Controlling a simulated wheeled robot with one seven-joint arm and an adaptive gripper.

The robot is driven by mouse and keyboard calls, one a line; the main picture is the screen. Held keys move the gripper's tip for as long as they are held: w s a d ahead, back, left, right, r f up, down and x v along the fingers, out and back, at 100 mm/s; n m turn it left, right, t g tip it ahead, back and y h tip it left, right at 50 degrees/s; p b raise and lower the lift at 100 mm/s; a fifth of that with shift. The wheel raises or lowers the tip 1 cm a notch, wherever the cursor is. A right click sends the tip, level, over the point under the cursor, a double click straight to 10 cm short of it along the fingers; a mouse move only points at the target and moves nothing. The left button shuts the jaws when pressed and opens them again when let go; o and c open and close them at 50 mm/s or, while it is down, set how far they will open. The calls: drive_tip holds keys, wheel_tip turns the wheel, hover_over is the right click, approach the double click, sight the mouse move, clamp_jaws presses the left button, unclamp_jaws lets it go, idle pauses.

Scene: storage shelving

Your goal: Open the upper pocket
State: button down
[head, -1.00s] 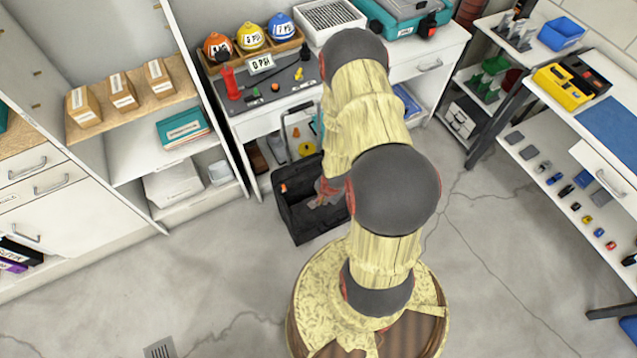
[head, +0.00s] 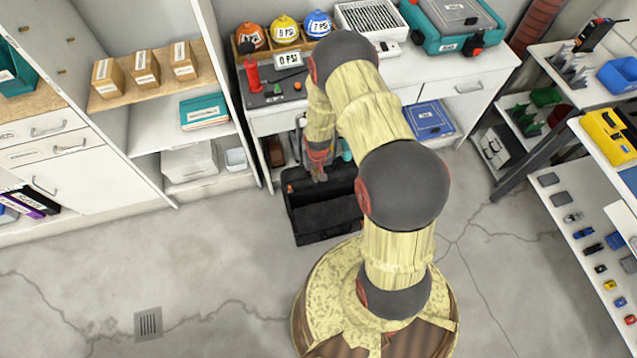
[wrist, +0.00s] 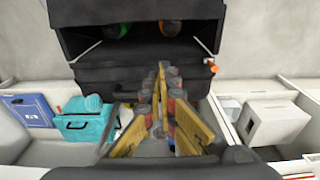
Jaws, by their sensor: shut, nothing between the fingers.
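A black case (head: 325,215) with an open top sits on the floor in front of the white workbench in the head view. In the wrist view the black case (wrist: 105,78) fills the upper middle, with a dark opening holding green and orange items. A small orange tab (wrist: 212,66) shows at its right side. Which part is the upper pocket I cannot tell. My gripper (wrist: 164,72) is shut and empty, its tips in front of or over the case's near panel; contact is unclear. In the head view my gripper (head: 318,174) is at the case's back edge.
Shelving (head: 150,140) stands left. Open floor (head: 210,270) lies left and front.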

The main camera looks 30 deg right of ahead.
sight(323, 211)
wheel_tip(323, 211, down, 10)
drive_tip(key=s+b, duration=0.3)
drive_tip(key=b, duration=0.1)
drive_tip(key=shift+a, duration=0.45)
drive_tip(key=shift+f, duration=0.1)
drive_tip(key=shift+t+h, duration=0.3)
drive_tip(key=shift+t, duration=0.4)
drive_tip(key=s, duration=0.2)
drive_tip(key=s+a, duration=0.1)
drive_tip(key=s, duration=0.3)
drive_tip(key=shift+s+a+r, duration=0.1)
drive_tip(key=shift+a+r, duration=0.25)
drive_tip(key=shift+a, duration=0.05)
drive_tip(key=shift+s, duration=0.2)
